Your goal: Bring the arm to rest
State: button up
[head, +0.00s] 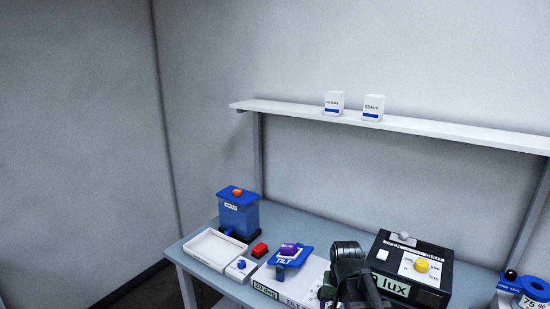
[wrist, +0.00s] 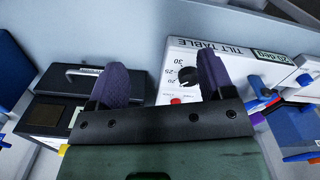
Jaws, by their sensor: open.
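My gripper (wrist: 162,64) shows in the wrist view as two dark purple fingers spread wide apart, with nothing between them. It hangs over the bench between the white tilt table (wrist: 235,55) on the right and the black box (wrist: 90,78) on the left. In the head view my dark arm (head: 350,268) stands in front of the bench, between the tilt table and the black "lux" box (head: 440,278). The fingertips cannot be made out there.
A purple piece (head: 289,249) sits on the tilt table's blue plate (head: 291,259). A shelf (head: 430,127) with two white boxes runs above. A blue roll (head: 535,288) is at far right.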

jog(key=s+n, duration=0.2)
jog(key=s, duration=0.7)
jog(key=shift+s+a+n, duration=0.2)
jog(key=shift+s+n, duration=0.15)
jog(key=shift+n, duration=0.05)
jog(key=shift+c, duration=0.2)
dwell(0.9)
